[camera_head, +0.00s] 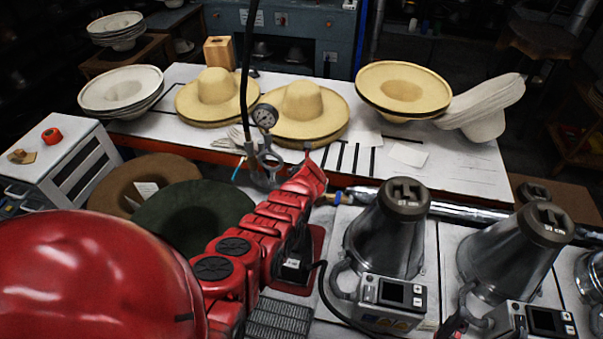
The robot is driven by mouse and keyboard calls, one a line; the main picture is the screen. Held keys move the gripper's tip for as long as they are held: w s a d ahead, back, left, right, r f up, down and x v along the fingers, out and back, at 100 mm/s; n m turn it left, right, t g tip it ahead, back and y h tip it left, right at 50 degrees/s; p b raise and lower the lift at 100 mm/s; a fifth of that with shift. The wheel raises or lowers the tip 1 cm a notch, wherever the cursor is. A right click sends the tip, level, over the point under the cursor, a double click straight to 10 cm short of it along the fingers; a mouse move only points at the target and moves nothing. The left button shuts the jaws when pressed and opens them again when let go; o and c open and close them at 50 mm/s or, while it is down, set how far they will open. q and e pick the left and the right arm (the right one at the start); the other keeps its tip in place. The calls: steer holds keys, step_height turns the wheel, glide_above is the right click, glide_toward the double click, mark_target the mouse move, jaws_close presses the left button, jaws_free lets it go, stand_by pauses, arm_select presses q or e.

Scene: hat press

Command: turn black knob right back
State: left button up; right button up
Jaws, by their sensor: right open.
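A red machine (60,270) with a large glossy dome fills the lower left. Two round black knobs sit on its red segmented arm: the right back knob (233,246) and a nearer one (212,268) to its left. Both lie flat, with nothing seen touching them. A small dark and reddish part at the bottom edge seems to be the tip of my right gripper (452,322), well to the right of the knobs; most of it is out of frame and its fingers are hard to make out. My left gripper is not seen.
A pressure gauge (265,116) stands behind the machine. Steel cones (385,245) with dark caps and control boxes (392,298) stand to the right. Straw hats (303,108) lie on the white table (460,170). A dark green hat (165,215) lies behind the dome.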

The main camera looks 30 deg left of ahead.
arm_select(q)
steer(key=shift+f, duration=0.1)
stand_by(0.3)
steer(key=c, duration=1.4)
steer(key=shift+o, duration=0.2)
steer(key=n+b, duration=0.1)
steer(key=b, duration=0.2)
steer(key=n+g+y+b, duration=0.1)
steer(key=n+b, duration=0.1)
steer(key=b, duration=0.1)
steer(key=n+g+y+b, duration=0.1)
steer(key=b, duration=0.2)
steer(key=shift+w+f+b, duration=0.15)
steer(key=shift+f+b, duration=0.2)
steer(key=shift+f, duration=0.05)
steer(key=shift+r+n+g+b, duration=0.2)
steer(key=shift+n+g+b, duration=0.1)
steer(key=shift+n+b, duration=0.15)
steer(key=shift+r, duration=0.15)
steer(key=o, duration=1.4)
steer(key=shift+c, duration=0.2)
